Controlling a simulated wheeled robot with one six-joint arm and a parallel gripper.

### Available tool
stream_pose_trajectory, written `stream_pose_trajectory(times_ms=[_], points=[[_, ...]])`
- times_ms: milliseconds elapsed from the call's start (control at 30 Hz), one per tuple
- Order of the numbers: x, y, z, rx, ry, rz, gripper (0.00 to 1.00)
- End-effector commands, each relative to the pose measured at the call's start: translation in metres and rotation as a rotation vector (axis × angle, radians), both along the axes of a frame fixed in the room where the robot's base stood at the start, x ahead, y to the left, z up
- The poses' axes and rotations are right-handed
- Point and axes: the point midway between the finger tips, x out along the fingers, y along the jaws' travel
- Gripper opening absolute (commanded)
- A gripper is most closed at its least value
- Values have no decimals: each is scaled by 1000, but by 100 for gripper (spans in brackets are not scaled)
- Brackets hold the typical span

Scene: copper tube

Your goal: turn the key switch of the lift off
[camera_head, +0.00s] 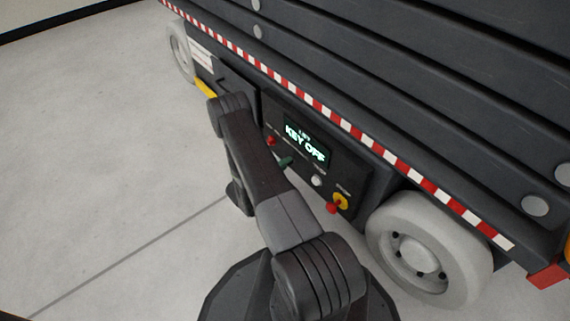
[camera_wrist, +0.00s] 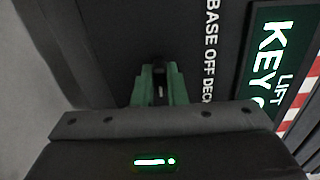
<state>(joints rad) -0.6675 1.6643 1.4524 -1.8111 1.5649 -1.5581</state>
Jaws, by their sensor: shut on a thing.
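The lift's control panel shows in the head view, and its lit display (camera_head: 306,143) reads "KEY OFF". The display is partly in the wrist view too (camera_wrist: 276,62), at the right edge. My gripper (camera_wrist: 159,74) has green fingers closed together against the panel, beside the "BASE OFF DECK" lettering. It is shut on the key (camera_wrist: 160,92), of which only a small pale piece shows between the fingers. The green fingertips also show in the head view (camera_head: 285,162), below the display. My forearm hides most of the gripper and the key there.
A red emergency button on a yellow ring (camera_head: 340,202) sits right of the key. A white button (camera_head: 317,180) and a small red light (camera_head: 270,140) are also on the panel. The lift's wheel (camera_head: 428,248) stands at the right. The grey floor at left is clear.

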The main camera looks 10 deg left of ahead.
Motion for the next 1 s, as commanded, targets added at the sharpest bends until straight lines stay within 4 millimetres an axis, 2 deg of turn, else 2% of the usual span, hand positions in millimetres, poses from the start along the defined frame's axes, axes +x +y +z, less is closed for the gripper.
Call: stream_pose_trajectory(times_ms=[567, 600, 700, 1000], points=[[1, 1, 0, -28, 22, 2, 0], [1, 1, 0, -28, 21, 2, 16], [1, 1, 0, -28, 22, 2, 34], [-1, 1, 0, -29, 23, 1, 34]])
